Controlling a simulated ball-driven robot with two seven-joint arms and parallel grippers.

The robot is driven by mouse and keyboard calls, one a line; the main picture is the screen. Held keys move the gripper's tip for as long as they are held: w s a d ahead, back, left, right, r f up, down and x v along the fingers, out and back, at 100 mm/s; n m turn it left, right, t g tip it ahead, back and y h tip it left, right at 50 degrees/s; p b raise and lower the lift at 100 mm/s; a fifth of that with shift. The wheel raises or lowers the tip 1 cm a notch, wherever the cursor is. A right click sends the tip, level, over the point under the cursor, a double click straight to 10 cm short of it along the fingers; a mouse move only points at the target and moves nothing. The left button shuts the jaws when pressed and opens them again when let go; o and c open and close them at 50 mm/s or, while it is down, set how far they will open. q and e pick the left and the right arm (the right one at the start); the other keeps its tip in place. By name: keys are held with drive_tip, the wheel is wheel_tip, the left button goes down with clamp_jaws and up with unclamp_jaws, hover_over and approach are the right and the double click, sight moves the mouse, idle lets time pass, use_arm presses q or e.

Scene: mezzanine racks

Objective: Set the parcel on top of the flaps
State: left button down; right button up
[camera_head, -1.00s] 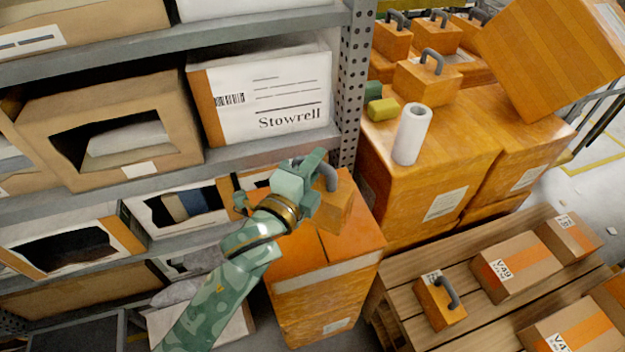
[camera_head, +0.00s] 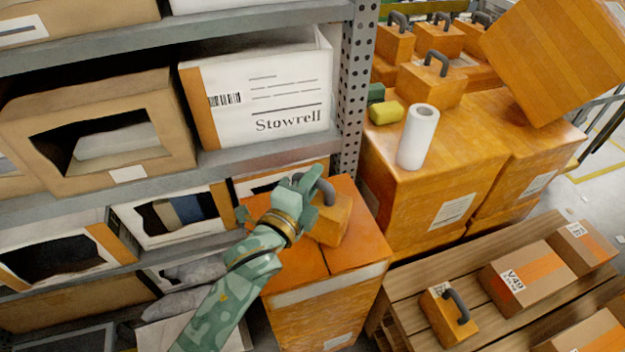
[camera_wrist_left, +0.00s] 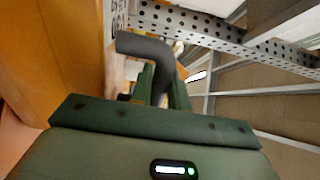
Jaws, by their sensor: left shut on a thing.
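The parcel (camera_head: 332,224) is a small orange box with a dark grey loop handle (camera_head: 326,190). My left gripper (camera_head: 308,190) is shut on the handle, which also shows between its fingers (camera_wrist_left: 164,88) in the left wrist view. The parcel is upright over the closed flaps (camera_head: 357,248) of a tall orange carton (camera_head: 325,305) beside the rack. I cannot tell whether its underside touches the flaps. My arm hides part of the carton's left side. My right gripper is not in view.
A perforated rack post (camera_head: 352,95) and loaded shelves (camera_head: 90,215) stand close on the left. Large orange cartons (camera_head: 415,205) with a white roll (camera_head: 418,137) are behind. A wooden pallet (camera_head: 410,300) at right bears a similar handled parcel (camera_head: 447,318) and taped boxes.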

use_arm(q)
drive_tip(key=c, duration=1.3)
unclamp_jaws()
drive_tip(key=shift+f, duration=0.1)
drive_tip(key=shift+c, duration=0.2)
drive_tip(key=shift+s+r, duration=0.15)
drive_tip(key=shift+r, duration=0.05)
drive_tip(key=p+v, duration=0.3)
drive_tip(key=v, duration=0.8)
drive_tip(key=shift+s+a, duration=0.25)
drive_tip(key=shift+s, duration=0.05)
drive_tip(key=shift+f, duration=0.1)
